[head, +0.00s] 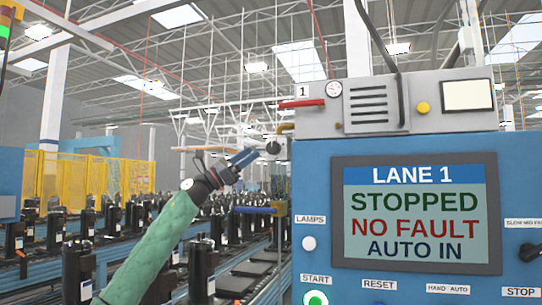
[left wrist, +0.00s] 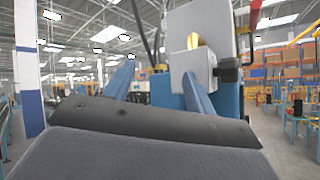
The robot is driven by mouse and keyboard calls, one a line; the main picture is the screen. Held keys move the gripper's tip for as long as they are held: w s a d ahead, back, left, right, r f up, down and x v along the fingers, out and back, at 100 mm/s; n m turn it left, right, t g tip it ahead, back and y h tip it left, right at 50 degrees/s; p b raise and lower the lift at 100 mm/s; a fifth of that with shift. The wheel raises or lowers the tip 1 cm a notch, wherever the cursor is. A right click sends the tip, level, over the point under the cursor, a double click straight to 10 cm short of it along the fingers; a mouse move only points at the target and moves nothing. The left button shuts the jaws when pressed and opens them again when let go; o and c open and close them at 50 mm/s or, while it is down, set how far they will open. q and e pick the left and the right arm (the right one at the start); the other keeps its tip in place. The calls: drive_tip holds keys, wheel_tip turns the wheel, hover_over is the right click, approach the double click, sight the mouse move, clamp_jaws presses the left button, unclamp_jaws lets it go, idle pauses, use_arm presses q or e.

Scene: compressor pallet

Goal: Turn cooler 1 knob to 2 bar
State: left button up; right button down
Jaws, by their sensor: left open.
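The cooler labelled 1 (head: 365,105) is a grey box on top of the blue lane panel, with a small round gauge (head: 335,88) whose reading is too small to tell. A dark round knob (head: 273,147) shows at its lower left, by a brass pipe (head: 286,127). My left gripper (head: 250,156) has its blue fingers pointing at this knob from the left, close to it; contact cannot be told. In the left wrist view the fingers (left wrist: 158,86) are spread, with a grey block (left wrist: 192,64) ahead and a dark knob-like part (left wrist: 230,71) on its right side. My right gripper is not in view.
The blue panel's screen (head: 415,212) reads LANE 1, STOPPED, NO FAULT, AUTO IN. A red handle (head: 302,103) sticks out left above the knob. A conveyor with several black compressors (head: 202,268) runs below my left arm. A yellow fence (head: 90,180) stands behind.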

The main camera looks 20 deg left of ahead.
sight(268, 147)
use_arm(q)
drive_tip(key=s+d+m+g+y, duration=0.1)
drive_tip(key=s+m+g, duration=0.1)
drive_tip(key=m, duration=0.3)
drive_tip(key=s+d+r+m+g+y, duration=0.1)
drive_tip(key=s+m+g+y, duration=0.1)
drive_tip(key=s+m, duration=0.2)
drive_tip(key=s+d+m+g+y, duration=0.1)
drive_tip(key=s+m+g, duration=0.1)
drive_tip(key=m, duration=0.5)
drive_tip(key=shift+s+d+r+p, duration=0.2)
drive_tip(key=shift+s+d+p, duration=0.2)
drive_tip(key=shift+s, duration=0.2)
drive_tip(key=p+x, duration=0.2)
drive_tip(key=x, duration=0.3)
drive_tip(key=shift+w+d+f+p, duration=0.1)
drive_tip(key=shift+d+p, duration=0.15)
drive_tip(key=shift+p, duration=0.1)
drive_tip(key=shift+w+d+f, duration=0.1)
drive_tip(key=shift+w+d, duration=0.1)
drive_tip(key=shift+d, duration=0.45)
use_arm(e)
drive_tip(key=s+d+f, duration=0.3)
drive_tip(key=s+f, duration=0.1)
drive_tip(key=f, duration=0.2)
use_arm(q)
drive_tip(key=c, duration=0.9)
drive_tip(key=shift+c, duration=0.3)
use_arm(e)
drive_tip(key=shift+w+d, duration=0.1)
